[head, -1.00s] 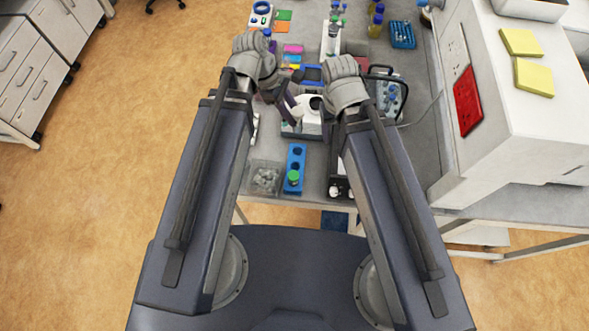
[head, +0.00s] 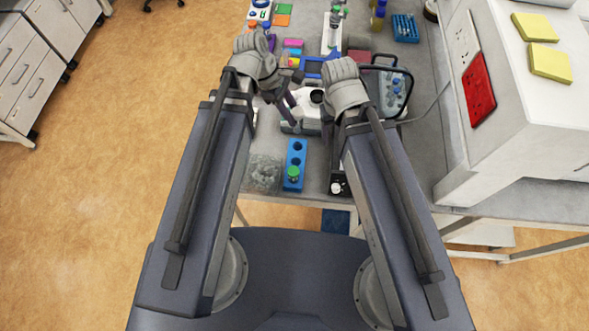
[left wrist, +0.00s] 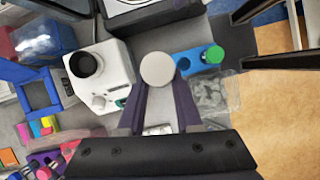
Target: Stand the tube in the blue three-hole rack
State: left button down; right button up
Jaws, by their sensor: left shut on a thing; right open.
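The blue three-hole rack (head: 296,147) lies near the bench's front edge in the head view. A green-capped tube (head: 293,173) stands in its nearest hole; the other two holes look empty. The rack (left wrist: 186,62) and the green cap (left wrist: 213,54) also show in the left wrist view. My left gripper (head: 290,106) is shut on a tube with a pale round cap (left wrist: 157,69). The cap is seen from above, beside the rack's end; the body is hidden beneath it. My right gripper (head: 333,122) is open, its fingers mostly hidden by its arm.
A clear box of small pieces (head: 264,172) sits left of the rack. A white device with a dark round opening (left wrist: 99,72) stands beyond the rack. A black-handled carrier (head: 393,92) is at right. The white housing (head: 520,110) bounds the bench's right side.

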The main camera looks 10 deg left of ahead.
aim_at(333, 154)
pick_arm(q)
jog(key=shift+f, duration=0.75)
pick_arm(e)
jog(key=shift+f, duration=0.7)
pick_arm(q)
notch_tip(333, 154, down, 6)
jog(key=b, duration=0.6)
jog(key=shift+b, duration=0.3)
pick_arm(e)
notch_tip(333, 154, down, 6)
jog(key=shift+f, duration=0.1)
pick_arm(q)
jog(key=shift+f, duration=0.25)
pick_arm(e)
jog(key=shift+f, duration=0.2)
pick_arm(q)
jog(key=shift+f+b, duration=0.3)
jog(key=shift+b, duration=0.2)
pick_arm(e)
jog(key=shift+f, duration=0.3)
pick_arm(q)
jog(key=shift+f, duration=0.2)
pick_arm(e)
jog(key=shift+f, duration=0.15)
pick_arm(q)
jog(key=shift+f+b, duration=0.55)
jog(key=shift+b, duration=0.2)
pick_arm(e)
jog(key=shift+f, duration=0.6)
